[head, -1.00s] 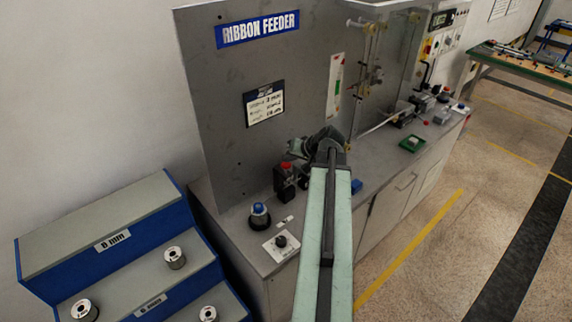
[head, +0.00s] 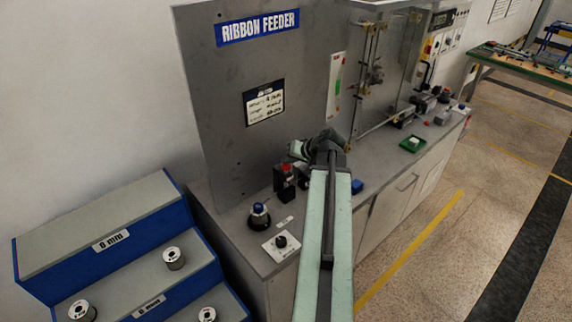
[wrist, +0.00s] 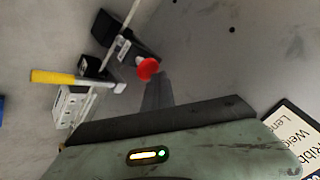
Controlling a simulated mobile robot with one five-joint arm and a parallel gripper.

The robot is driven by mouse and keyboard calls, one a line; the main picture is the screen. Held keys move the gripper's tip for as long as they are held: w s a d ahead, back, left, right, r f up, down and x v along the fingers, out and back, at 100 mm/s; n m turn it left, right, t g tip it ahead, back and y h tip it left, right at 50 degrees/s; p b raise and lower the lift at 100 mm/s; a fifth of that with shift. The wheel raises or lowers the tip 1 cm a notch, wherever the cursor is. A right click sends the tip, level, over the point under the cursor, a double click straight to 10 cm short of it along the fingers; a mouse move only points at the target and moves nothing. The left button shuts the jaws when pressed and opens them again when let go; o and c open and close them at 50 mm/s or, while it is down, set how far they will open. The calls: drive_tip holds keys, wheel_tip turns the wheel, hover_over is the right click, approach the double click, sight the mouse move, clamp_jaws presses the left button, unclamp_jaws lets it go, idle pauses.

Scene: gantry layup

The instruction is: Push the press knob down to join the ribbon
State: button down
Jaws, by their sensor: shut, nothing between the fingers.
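The red press knob (wrist: 148,69) tops a small black press in the wrist view. In the head view the red knob (head: 287,167) stands on the bench in front of the ribbon feeder panel. My gripper (wrist: 158,90) is shut and empty, its dark fingertips close to the knob in the picture; I cannot tell whether they touch it. In the head view my gripper (head: 299,150) is just above and right of the knob, partly hidden by my wrist. A thin pale ribbon (wrist: 128,18) runs to the press in the wrist view.
A yellow-handled lever (wrist: 55,77) lies beside the press. A blue-topped knob (head: 259,209) and a black dial (head: 281,241) stand on the bench's near left. A green tray (head: 412,144) is farther right. The grey feeder panel (head: 225,120) rises close behind my gripper.

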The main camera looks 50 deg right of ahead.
sight(288, 166)
drive_tip(key=shift+f, duration=0.2)
drive_tip(key=shift+r, duration=0.15)
drive_tip(key=shift+r+p, duration=1.2)
wheel_tip(288, 166, up, 5)
drive_tip(key=p, duration=0.5)
